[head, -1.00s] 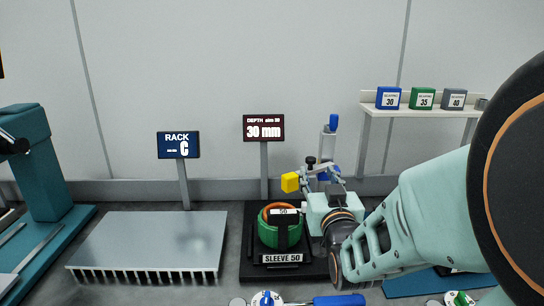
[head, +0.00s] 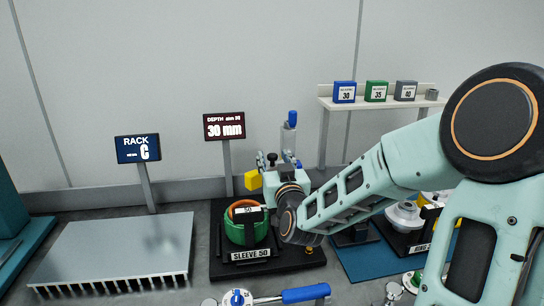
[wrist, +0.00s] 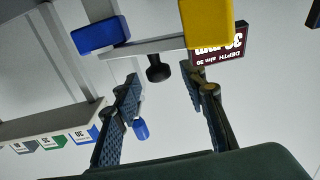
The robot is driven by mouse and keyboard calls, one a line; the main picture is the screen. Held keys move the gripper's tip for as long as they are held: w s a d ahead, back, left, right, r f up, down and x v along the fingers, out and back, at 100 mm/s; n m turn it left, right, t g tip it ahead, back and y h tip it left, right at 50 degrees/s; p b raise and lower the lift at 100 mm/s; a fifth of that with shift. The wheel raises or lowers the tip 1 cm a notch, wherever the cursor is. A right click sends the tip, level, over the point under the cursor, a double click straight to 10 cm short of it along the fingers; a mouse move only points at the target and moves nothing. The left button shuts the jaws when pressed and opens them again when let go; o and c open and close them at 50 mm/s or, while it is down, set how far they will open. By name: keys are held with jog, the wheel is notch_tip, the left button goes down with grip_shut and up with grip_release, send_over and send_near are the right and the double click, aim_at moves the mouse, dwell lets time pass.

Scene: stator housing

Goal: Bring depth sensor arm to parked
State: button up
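The depth sensor arm is a thin grey bar (wrist: 150,46) with a yellow block (wrist: 207,22), a blue block (wrist: 100,33) and a black knob (wrist: 158,70) in the wrist view. My gripper (wrist: 160,78) is open. Its fingertips lie on either side of the knob, with gaps between. In the head view its fingers are largely hidden by its own body.
A "DEPTH 30 mm" sign (head: 225,126) and a "RACK C" sign (head: 138,148) stand behind. A blue-capped post (head: 289,140) rises behind my gripper. A finned plate (head: 115,250) lies left, a blue-handled tool (head: 305,294) in front, and a bearing shelf (head: 380,103) back right.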

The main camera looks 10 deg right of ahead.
jog(key=shift+w, duration=1.15)
grip_shut()
